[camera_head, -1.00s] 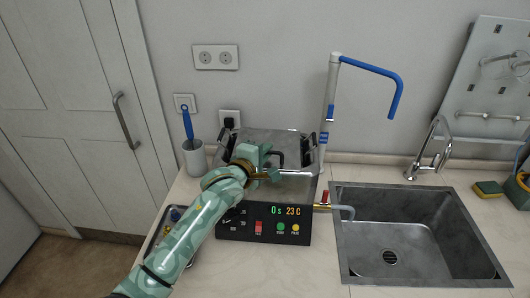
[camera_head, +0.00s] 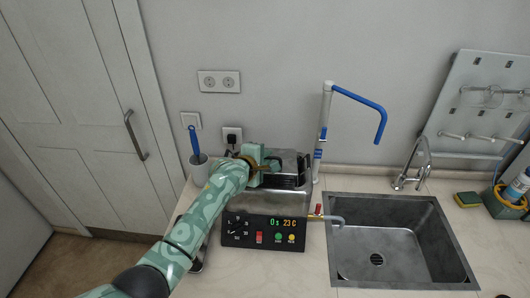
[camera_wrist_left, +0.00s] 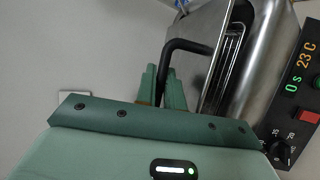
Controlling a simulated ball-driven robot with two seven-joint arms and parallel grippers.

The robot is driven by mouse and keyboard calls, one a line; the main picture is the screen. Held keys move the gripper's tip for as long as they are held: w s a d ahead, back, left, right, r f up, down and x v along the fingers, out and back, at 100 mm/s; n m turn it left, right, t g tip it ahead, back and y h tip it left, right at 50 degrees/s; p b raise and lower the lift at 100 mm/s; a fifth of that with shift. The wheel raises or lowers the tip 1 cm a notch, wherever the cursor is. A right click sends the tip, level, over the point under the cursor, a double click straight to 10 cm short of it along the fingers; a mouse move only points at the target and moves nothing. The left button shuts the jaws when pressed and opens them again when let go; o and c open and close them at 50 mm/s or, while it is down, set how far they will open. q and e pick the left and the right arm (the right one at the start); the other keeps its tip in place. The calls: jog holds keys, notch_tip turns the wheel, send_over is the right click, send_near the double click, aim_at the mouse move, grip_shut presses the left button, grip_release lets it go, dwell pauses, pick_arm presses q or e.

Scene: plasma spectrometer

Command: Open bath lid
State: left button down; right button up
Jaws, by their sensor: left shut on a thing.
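The metal bath (camera_head: 285,203) stands on the counter with a black control panel (camera_head: 265,233) on its front. My left gripper (camera_head: 268,165) is at the back of the bath top and hides part of its lid (camera_head: 289,157). In the left wrist view the black bent handle (camera_wrist_left: 188,45) runs between the fingers of my left gripper (camera_wrist_left: 163,85), which are shut on it. A dark slotted strip (camera_wrist_left: 231,58) shows between the metal plate at the handle and the bath body. The lid looks tilted up; its exact angle is hard to tell. My right gripper is out of view.
A sink (camera_head: 395,240) with a tap (camera_head: 418,165) lies to the right. A white stand with a blue bent tube (camera_head: 360,97) rises behind the bath. A cup (camera_head: 200,170) with a blue-handled tool stands at the left. A small red-handled valve (camera_head: 318,210) sticks out at the bath's right.

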pick_arm(q)
jog(key=w+r, duration=0.1)
jog(key=w+r+p, duration=0.1)
jog(key=r, duration=0.1)
jog(key=shift+p, duration=0.3)
jog(key=shift+w+r, duration=0.6)
jog(key=shift+w, duration=0.15)
jog(key=c, duration=1.5)
grip_release()
jog(key=shift+p, duration=0.35)
jog(key=shift+s+a+r, duration=0.1)
jog(key=shift+s, duration=0.15)
jog(key=p+v, duration=0.2)
jog(key=v, duration=0.2)
jog(key=shift+r, duration=0.1)
jog(key=p+v, duration=0.1)
jog(key=v, duration=1)
jog(key=shift+s+a+p, duration=0.15)
jog(key=shift+s+p, duration=0.2)
jog(key=shift+s, duration=0.05)
